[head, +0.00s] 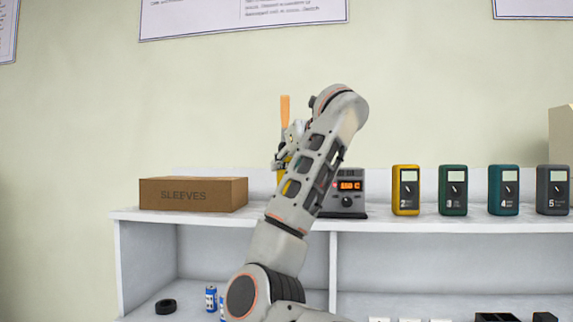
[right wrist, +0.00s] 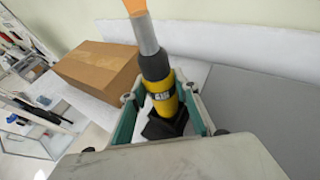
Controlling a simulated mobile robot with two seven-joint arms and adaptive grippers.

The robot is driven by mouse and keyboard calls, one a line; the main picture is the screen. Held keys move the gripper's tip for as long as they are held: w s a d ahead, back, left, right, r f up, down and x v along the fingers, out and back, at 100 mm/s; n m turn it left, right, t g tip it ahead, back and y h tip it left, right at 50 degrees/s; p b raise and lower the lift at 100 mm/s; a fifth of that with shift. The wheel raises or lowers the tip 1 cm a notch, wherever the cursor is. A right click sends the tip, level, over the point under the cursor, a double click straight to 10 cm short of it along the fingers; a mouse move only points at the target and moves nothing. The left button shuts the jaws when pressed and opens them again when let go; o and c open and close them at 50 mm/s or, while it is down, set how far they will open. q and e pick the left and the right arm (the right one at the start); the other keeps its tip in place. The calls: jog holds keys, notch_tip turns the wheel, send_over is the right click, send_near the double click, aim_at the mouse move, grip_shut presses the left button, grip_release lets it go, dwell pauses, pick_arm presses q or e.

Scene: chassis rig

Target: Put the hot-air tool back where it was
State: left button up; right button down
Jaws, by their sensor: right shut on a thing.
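The hot-air tool (right wrist: 163,95) is yellow and black with a metal nozzle and an orange tip. My right gripper (head: 288,150) is shut on it above the shelf top, and the tool stands about upright with its tip up. The orange tip (head: 285,108) shows in the head view; much of the tool's body is hidden behind my gripper and arm. A grey station (head: 351,192) with a lit orange display and a knob stands on the shelf just right of the tool, its left side hidden by my arm. My left gripper is not in view.
A brown SLEEVES box (head: 193,194) stands on the shelf top (head: 240,216) left of the tool. Several meters, including a yellow one (head: 405,190), stand to the right. Blue cans (head: 211,298) and a black ring (head: 166,306) are on the lower shelf.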

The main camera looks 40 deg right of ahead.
jog(key=c, duration=1.6)
grip_release()
jog(key=shift+f, duration=0.1)
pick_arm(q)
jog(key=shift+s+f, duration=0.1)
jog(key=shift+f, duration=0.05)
pick_arm(e)
jog(key=shift+o, duration=0.2)
jog(key=shift+s+r, duration=0.1)
jog(key=shift+r, duration=0.1)
jog(key=b+v, duration=0.3)
jog(key=v, duration=0.4)
jog(key=shift+a+f, duration=0.1)
jog(key=b, duration=0.1)
send_near(288, 162)
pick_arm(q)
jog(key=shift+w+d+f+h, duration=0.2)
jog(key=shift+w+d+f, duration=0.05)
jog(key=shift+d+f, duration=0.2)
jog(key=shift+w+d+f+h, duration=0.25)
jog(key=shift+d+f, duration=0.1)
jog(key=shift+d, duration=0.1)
pick_arm(e)
jog(key=shift+s+r, duration=0.25)
